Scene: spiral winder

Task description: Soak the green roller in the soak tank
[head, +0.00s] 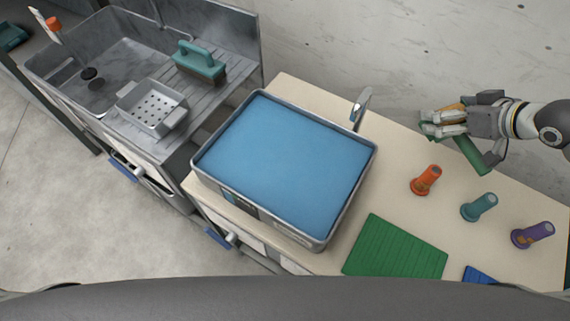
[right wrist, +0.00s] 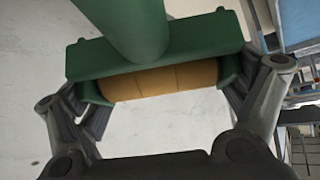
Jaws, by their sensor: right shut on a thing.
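The soak tank (head: 318,240) is a grey rectangular tank filled with blue liquid, on the bench left of my right gripper. My right gripper (head: 447,122) is shut on the green roller (head: 469,154), held toward the back right. The roller has a green handle and frame with an orange-brown cylinder. In the right wrist view, my gripper's fingers (right wrist: 163,98) sit at both ends of the roller's head (right wrist: 160,80), and the handle (right wrist: 135,25) points away from the palm. My left gripper is not in view.
Orange (head: 426,180), teal (head: 478,207) and purple (head: 532,235) handled tools stand on the bench. A green mat (head: 395,252) lies in front. A metal bracket (head: 360,107) rises at the tank's back right corner. A sink (head: 95,75) with a teal brush (head: 200,62) stands left.

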